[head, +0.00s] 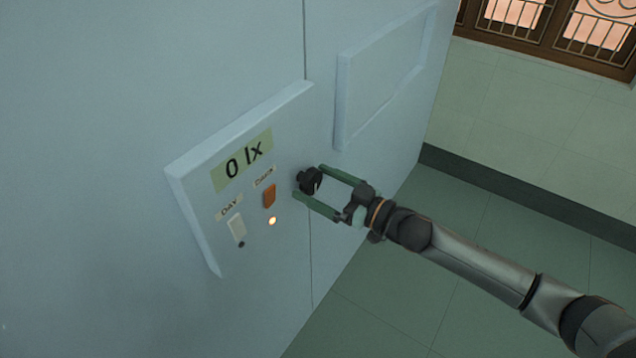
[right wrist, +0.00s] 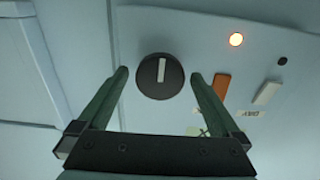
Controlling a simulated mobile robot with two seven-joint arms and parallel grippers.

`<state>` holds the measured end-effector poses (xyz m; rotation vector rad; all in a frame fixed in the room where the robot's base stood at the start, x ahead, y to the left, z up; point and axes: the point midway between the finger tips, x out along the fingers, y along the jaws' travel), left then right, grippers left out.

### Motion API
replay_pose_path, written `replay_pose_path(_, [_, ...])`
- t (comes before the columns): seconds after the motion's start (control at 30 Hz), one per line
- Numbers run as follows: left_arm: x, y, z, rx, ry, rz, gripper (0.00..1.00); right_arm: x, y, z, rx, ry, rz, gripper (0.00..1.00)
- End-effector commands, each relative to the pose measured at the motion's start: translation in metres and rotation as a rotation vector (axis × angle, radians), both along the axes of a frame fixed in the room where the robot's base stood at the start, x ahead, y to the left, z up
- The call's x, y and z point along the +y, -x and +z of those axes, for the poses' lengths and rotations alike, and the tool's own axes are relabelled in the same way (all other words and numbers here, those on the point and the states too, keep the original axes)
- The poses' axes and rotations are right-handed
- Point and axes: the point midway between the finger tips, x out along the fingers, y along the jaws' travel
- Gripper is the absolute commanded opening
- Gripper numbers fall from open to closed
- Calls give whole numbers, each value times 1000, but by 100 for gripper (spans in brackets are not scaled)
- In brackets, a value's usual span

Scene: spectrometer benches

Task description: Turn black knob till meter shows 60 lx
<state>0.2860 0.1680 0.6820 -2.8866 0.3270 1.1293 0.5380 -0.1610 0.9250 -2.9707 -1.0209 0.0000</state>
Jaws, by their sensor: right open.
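The black knob (head: 309,181) sits on the right part of the pale blue panel. In the right wrist view the knob (right wrist: 160,76) is round, with a white mark running nearly upright across its face. The meter (head: 242,160) reads "0 lx" on a green display. My right gripper (head: 308,182) is open, with one green finger on either side of the knob. In the right wrist view the fingers (right wrist: 158,76) show gaps to the knob on both sides. My left gripper is not in view.
Left of the knob are an orange switch (head: 270,196) by the "DARK" label, a white switch (head: 237,228) by "DAY", and a lit lamp (head: 272,221). A small dark round part (head: 241,244) sits below. A raised frame (head: 385,75) stands to the upper right. Green floor (head: 400,300) is clear.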

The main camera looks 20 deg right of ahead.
Motion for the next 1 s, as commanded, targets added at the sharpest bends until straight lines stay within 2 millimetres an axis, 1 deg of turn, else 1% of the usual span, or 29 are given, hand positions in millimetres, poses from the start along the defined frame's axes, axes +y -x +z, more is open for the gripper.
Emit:
replay_pose_path(0.27, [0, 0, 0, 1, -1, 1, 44, 1, -1, 0, 0, 0, 0, 100])
replay_pose_path(0.3, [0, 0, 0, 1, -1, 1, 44, 1, -1, 0, 0, 0, 0, 99])
replay_pose_path(1.0, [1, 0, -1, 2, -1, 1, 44, 1, -1, 0, 0, 0, 1, 20])
